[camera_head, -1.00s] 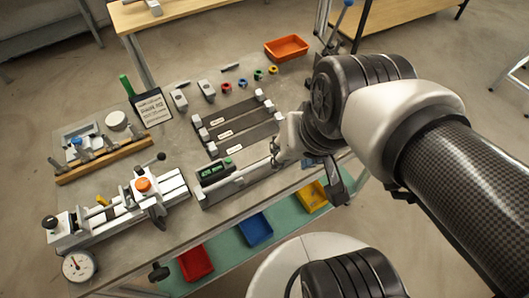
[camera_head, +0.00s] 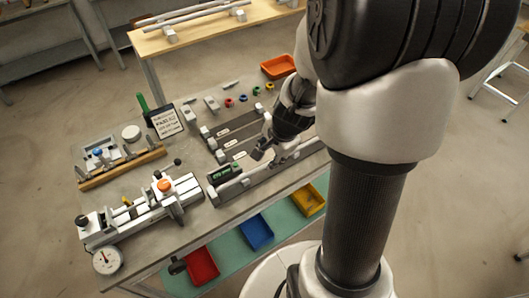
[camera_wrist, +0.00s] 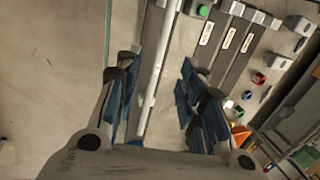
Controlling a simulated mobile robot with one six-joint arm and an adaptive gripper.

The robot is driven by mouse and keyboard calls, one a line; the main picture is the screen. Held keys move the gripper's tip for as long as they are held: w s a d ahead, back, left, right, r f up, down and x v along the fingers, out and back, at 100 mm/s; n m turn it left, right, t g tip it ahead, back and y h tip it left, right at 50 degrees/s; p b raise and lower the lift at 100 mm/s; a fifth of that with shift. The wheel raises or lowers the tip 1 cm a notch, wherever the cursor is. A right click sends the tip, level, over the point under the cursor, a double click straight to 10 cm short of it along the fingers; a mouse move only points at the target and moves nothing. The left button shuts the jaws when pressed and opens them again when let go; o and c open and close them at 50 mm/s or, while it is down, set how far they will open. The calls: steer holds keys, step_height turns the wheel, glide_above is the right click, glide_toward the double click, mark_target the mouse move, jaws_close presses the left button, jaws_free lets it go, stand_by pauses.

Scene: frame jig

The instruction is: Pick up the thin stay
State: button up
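A thin pale rod, which looks like the stay, (camera_head: 304,153) lies along the front station of the dark jig on the table. In the wrist view the rod (camera_wrist: 156,72) runs lengthwise between my two fingers. My gripper (camera_head: 263,150) is low over the jig; in the wrist view my gripper (camera_wrist: 160,92) is open, with blue-padded fingers on either side of the rod and gaps visible. I cannot tell how far above the rod the fingertips are. Other long rods (camera_head: 195,16) rest on supports on the far bench; I cannot tell their thickness.
Dark labelled bars (camera_head: 232,137) lie just behind. A clamp fixture with an orange knob (camera_head: 164,186) and a dial gauge (camera_head: 107,261) stand left. An orange bin (camera_head: 278,67) is at the back right.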

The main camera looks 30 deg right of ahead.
mark_target(263, 166)
steer(key=b+x, duration=0.6)
steer(key=x, duration=0.5)
steer(key=shift+w+f, duration=0.1)
steer(key=shift+f, duration=0.1)
steer(key=shift+r, duration=0.15)
steer(key=shift+c, duration=0.6)
jaws_close()
